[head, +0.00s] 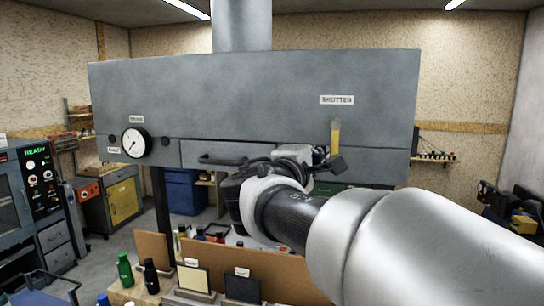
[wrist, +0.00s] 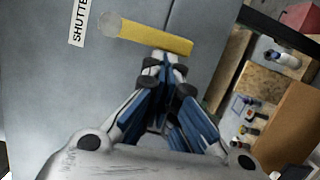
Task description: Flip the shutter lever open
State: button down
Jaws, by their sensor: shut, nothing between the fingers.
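The shutter lever (head: 336,137) is a yellow bar on the grey hood's front panel, below the SHUTTER label (head: 337,100). It hangs down from a round grey pivot at its upper end. In the wrist view the lever (wrist: 155,37) runs from the pivot at left towards the right. My gripper (wrist: 167,62) is shut and empty, with its fingertips right beside the lever's long edge, near its free half. I cannot tell whether they touch it. In the head view my gripper (head: 326,164) is by the lever's lower end, and my wrist hides part of the panel below.
The grey hood (head: 250,95) fills the middle, with a dial gauge (head: 135,142) and a drawer handle (head: 219,160) at its left. Below stands a bench with bottles and small framed panels (head: 193,278). A control cabinet (head: 38,190) is at far left.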

jog(key=shift+d+f+n+b, duration=0.15)
jog(key=shift+d+n+b, duration=0.05)
jog(key=shift+n+b, duration=0.25)
jog(key=shift+s+d+r+n+t+y+b, duration=0.65)
jog(key=shift+d+n+b, duration=1.2)
jog(key=shift+n, duration=1.4)
jog(key=shift+s+d+r+n+t+y+b, duration=0.3)
jog(key=shift+d+n+t+y+b, duration=0.65)
jog(key=shift+n+b, duration=1.95)
jog(key=shift+s+d+r+n+t+y+b, duration=0.2)
jog(key=shift+s+d+r+n+t+b, duration=0.3)
jog(key=shift+d+n+b, duration=2.2)
jog(key=shift+a+f+n+p, duration=0.15)
jog(key=shift+a+n+p, duration=0.8)
jog(key=shift+n, duration=0.05)
